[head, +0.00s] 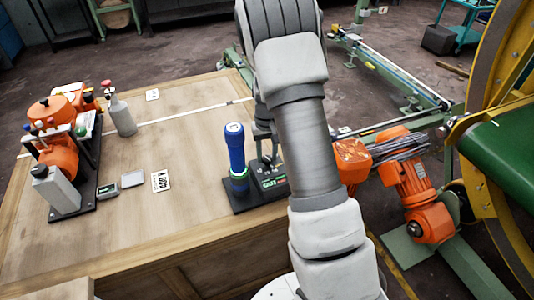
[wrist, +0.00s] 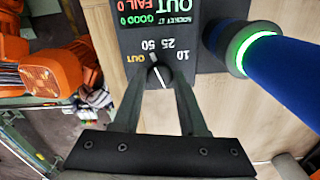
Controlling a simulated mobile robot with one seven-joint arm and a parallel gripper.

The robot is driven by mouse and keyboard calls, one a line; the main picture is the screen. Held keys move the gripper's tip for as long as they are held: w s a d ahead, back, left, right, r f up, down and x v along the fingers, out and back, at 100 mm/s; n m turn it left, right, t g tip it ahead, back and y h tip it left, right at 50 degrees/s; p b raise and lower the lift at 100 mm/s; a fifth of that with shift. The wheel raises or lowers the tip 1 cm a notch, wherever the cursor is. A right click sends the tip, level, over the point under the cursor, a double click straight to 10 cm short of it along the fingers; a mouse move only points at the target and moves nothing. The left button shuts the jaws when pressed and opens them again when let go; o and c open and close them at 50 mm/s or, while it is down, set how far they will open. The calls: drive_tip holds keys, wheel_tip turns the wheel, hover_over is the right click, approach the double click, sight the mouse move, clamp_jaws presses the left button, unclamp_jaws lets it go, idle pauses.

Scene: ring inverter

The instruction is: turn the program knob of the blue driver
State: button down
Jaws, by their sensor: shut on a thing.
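The blue driver (head: 235,150) stands upright in a black base (head: 243,203) near the table's right edge. In the wrist view its blue body (wrist: 285,75) lies at the right, with a glowing green ring (wrist: 258,50). The dark panel beside it carries upside-down labels: OUT, 50, 25 and 10. My gripper (wrist: 158,82) is shut on the program knob (wrist: 158,73), one finger on each side. A white line shows on the knob's top, its upper end towards the OUT and 50 side. In the head view the arm hides much of the gripper and the knob.
An orange machine (head: 60,150) on a dark plate stands at the table's left, with a grey bottle (head: 122,115) beside it. A white card (head: 161,181) lies mid-table. An orange motor (head: 405,175) and a large yellow wheel stand beyond the right edge.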

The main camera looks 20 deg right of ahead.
idle(0.3)
drive_tip(key=shift+c, duration=2.3)
unclamp_jaws()
wheel_tip(320, 180, up, 18)
drive_tip(key=p, duration=0.2)
drive_tip(key=shift+f+p, duration=0.25)
drive_tip(key=shift+p, duration=0.05)
wheel_tip(320, 180, up, 8)
drive_tip(key=f+t+p, duration=0.1)
hover_over(267, 158)
drive_tip(key=s+a, duration=0.3)
drive_tip(key=s, duration=0.1)
drive_tip(key=s+a+r+n+t+p, duration=0.1)
drive_tip(key=s+a+r+t+p, duration=0.3)
drive_tip(key=s+r, duration=0.75)
drive_tip(key=s+a+n, duration=0.1)
drive_tip(key=s+a, duration=0.1)
drive_tip(key=s, duration=0.8)
drive_tip(key=shift+s+a+f+t, duration=0.15)
drive_tip(key=shift+a+f+t, duration=0.15)
drive_tip(key=shift+a, duration=0.05)
